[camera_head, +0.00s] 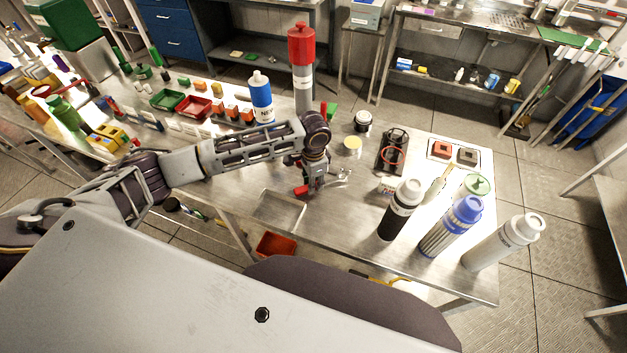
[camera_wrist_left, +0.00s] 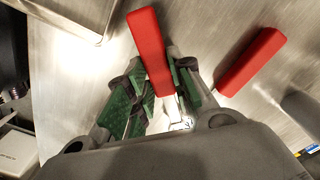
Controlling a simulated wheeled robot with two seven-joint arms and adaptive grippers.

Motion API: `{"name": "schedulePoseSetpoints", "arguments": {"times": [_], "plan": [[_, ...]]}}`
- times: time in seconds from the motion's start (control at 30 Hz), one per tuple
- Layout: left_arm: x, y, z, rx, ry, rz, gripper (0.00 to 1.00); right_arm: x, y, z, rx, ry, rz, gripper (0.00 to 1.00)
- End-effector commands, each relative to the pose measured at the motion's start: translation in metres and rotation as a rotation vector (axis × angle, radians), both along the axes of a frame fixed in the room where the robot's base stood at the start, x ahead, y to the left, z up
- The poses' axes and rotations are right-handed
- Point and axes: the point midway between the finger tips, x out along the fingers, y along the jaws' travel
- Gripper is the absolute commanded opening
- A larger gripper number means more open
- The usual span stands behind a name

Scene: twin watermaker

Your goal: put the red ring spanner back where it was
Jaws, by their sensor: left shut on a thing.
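My left gripper (camera_head: 315,187) is over the steel table, just beyond the shallow tray. In the left wrist view, my left gripper (camera_wrist_left: 155,95) is shut on the red ring spanner (camera_wrist_left: 148,42). The spanner's flat red grip sticks out between the green-padded fingers, and bright metal shows past them. The red grip also shows in the head view (camera_head: 300,190), at the gripper's left side. I cannot tell whether it touches the table. A second red bar (camera_wrist_left: 250,60) shows to its right in the wrist view, apart from the fingers. My right gripper is not in view.
The steel tray (camera_head: 268,212) lies near the front edge. A black bottle (camera_head: 400,209), a blue-capped bottle (camera_head: 450,226) and a white bottle (camera_head: 503,242) stand at the right. A blue bottle (camera_head: 261,98) and a red-topped cylinder (camera_head: 301,65) stand behind the arm. Bare steel lies right of the gripper.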

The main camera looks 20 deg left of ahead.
Motion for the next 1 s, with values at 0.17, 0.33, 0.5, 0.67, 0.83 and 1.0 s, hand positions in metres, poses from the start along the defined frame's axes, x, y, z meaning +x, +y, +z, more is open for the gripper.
{"name": "schedulePoseSetpoints", "arguments": {"times": [0.17,0.33,0.5,0.67,0.83,1.0], "plan": [[-0.0001,-0.0001,-0.0030,0.000,0.000,0.000,0.00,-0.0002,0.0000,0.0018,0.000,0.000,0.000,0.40],[-0.0002,-0.0001,-0.0040,0.000,0.000,0.000,0.25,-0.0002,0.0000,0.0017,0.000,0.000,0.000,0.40],[-0.0002,-0.0001,-0.0039,0.000,0.000,0.000,0.44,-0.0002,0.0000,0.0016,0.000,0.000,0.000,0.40],[-0.0002,-0.0002,-0.0038,0.000,0.000,0.000,0.44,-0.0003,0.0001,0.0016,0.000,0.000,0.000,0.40],[-0.0001,-0.0001,-0.0033,0.000,0.000,0.000,0.44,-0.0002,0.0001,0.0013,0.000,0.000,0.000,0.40],[0.0003,-0.0002,0.0013,-0.001,-0.001,-0.001,0.44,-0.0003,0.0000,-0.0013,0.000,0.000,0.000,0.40]]}}
